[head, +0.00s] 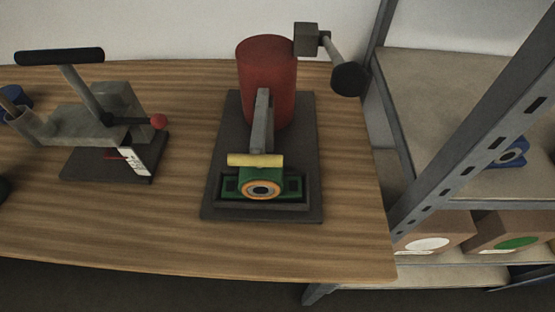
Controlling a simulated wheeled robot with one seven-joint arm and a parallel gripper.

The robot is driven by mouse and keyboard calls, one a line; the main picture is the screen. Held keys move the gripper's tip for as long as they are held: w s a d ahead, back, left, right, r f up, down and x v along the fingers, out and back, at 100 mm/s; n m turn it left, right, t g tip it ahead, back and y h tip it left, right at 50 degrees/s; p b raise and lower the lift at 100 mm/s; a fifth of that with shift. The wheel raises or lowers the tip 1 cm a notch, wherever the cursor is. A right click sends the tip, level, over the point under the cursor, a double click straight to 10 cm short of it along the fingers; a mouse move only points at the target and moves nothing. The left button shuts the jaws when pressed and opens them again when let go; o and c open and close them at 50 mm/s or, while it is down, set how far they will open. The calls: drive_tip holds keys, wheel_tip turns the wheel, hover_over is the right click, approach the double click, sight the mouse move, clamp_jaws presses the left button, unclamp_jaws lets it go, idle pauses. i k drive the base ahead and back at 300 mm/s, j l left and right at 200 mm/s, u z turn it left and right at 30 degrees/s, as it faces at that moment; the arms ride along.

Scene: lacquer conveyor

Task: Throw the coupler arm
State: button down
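A device with a red cylinder (266,75) stands on a dark base plate (219,175) near the table's right end. A grey arm (263,118) runs from the cylinder toward the front and ends in a yellow crossbar (256,160). This looks like the coupler arm, though no label shows. The crossbar lies just above or on a green block with an orange-ringed round port (262,188), which sits in a dark holder; contact cannot be told. A grey block with a rod and black knob (350,78) sticks out at the cylinder's upper right. My gripper is not in view.
A grey press-like tool (80,125) with a black-handled lever and red knob stands on the wooden table (180,220) at left. A metal shelf rack (425,185) with cardboard boxes (440,230) and a blue part (512,154) stands at right. The front table strip is clear.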

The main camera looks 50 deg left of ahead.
sight(258, 157)
drive_tip(key=j+u, duration=0.1)
drive_tip(key=u, duration=0.3)
drive_tip(key=i+u, duration=0.1)
drive_tip(key=u, duration=0.25)
drive_tip(key=j+u, duration=0.15)
drive_tip(key=u, duration=0.25)
drive_tip(key=k+z, duration=0.65)
drive_tip(key=i+j, duration=0.05)
